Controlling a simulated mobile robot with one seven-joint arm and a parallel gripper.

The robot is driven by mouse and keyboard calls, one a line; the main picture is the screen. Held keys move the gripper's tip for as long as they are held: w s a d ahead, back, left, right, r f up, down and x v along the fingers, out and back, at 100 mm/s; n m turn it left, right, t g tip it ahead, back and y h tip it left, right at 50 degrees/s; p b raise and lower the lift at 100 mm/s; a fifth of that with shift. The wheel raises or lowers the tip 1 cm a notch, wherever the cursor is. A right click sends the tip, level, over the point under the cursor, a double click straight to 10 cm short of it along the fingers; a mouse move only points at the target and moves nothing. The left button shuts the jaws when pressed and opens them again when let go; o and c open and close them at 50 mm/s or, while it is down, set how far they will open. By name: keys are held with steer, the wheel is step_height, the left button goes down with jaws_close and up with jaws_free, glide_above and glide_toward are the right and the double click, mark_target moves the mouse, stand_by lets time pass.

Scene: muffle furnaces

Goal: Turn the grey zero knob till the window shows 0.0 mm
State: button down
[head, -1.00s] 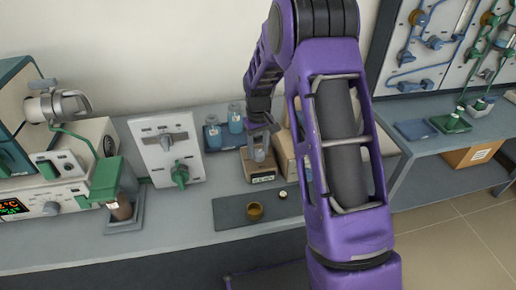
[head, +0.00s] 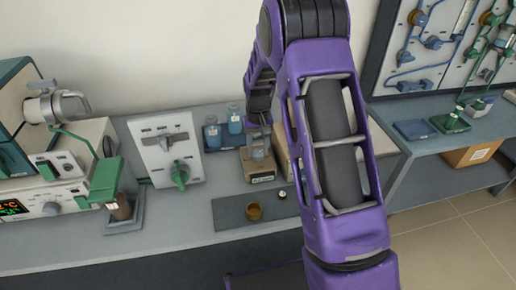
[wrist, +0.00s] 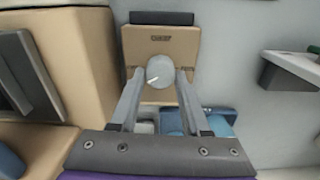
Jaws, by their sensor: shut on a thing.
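A tan box (head: 257,167) with a small dark display window (head: 262,179) stands on the bench in the head view; the digits are too small to read. In the wrist view I look down on the tan box (wrist: 133,45), with the round grey knob (wrist: 160,77) on its top. The knob carries a white pointer line slanting across it. My gripper (wrist: 163,82) is shut on the knob, one finger at each side. In the head view my gripper (head: 259,151) comes down from above onto the box and hides the knob.
A grey mat (head: 232,213) with a brass-coloured cup (head: 254,211) and a small pale item (head: 282,194) lies in front. Blue bottles (head: 234,122) stand behind. A white panel with a green handle (head: 180,176) stands to the left. A larger tan block (wrist: 70,50) is close beside the box.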

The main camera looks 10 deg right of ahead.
mark_target(258, 152)
steer(key=shift+c, duration=1.9)
jaws_free()
steer(key=shift+r, duration=0.1)
step_height(258, 152, up, 17)
steer(key=p, duration=0.2)
steer(key=shift+r, duration=0.15)
